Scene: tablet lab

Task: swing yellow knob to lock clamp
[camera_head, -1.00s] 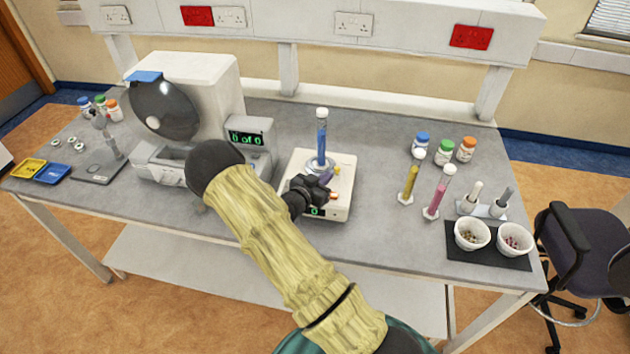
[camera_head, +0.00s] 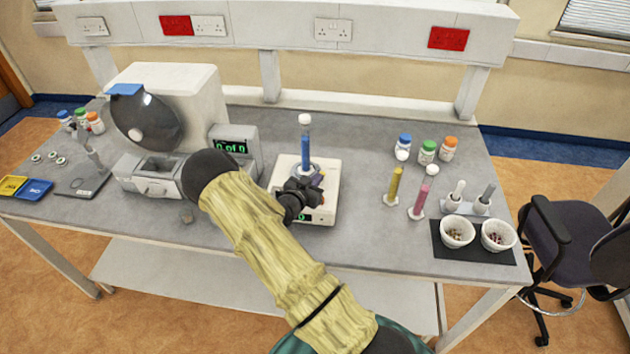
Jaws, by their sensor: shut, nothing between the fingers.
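A white device (camera_head: 328,168) with a small green display stands mid-bench. A tube of blue liquid (camera_head: 305,145) with a white cap stands upright on it, in a ring-like base. My gripper (camera_head: 316,182) is over the device, just in front of the tube's base, with its fingers shut and empty. The yellow knob is hard to make out beside the fingertips, and the clamp is largely hidden by the gripper. I cannot tell whether the fingers touch the knob.
A large white machine (camera_head: 195,95) with a dark dome stands left of my arm. To the right are a yellow tube (camera_head: 394,183), a pink tube (camera_head: 421,196), capped bottles (camera_head: 428,152) and two white bowls (camera_head: 457,232). Bare bench lies between the device and the tubes.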

